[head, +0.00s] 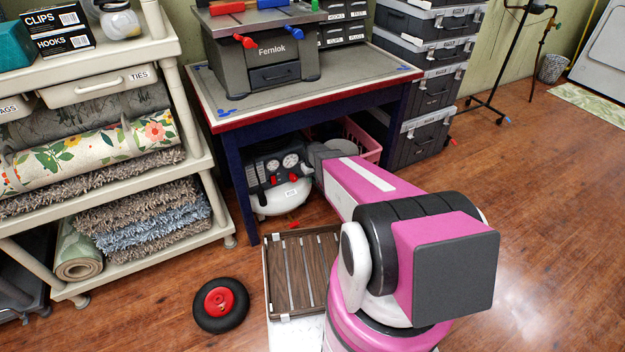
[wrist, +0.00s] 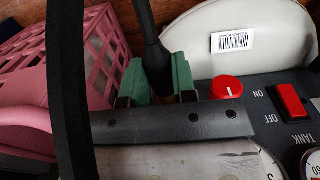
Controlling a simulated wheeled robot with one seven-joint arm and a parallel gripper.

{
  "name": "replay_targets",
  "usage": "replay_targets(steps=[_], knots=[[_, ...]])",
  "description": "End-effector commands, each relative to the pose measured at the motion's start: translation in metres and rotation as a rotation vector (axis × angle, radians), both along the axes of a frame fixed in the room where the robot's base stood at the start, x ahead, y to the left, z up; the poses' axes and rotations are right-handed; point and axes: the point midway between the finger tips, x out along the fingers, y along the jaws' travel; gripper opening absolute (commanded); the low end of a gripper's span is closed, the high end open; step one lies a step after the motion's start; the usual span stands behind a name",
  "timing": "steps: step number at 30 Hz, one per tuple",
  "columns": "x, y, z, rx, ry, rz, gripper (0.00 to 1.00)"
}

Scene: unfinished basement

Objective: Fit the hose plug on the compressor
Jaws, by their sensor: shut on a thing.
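The compressor (head: 285,192) stands on the floor under the blue workbench, with a cream tank and a dark panel bearing gauges and red controls. In the wrist view its panel (wrist: 262,112) fills the right side, with a red knob and a red on/off switch. My gripper (wrist: 157,88) has green fingers and is shut on the black hose plug (wrist: 156,66), left of the red knob. A dark riveted bar covers what lies below the plug, so I cannot tell whether it touches a fitting. In the head view my arm hides the gripper and plug.
The black hose (wrist: 62,90) loops down the left of the wrist view. A pink crate (head: 367,144) stands beside the compressor under the workbench (head: 345,88).

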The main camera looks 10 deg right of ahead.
Motion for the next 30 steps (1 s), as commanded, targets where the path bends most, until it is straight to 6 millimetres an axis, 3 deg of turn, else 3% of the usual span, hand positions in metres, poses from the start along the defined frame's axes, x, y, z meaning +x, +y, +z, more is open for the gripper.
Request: replay_targets(steps=[30], knots=[[0.012,0.004,0.000,0.003,-0.009,-0.001,0.00]])
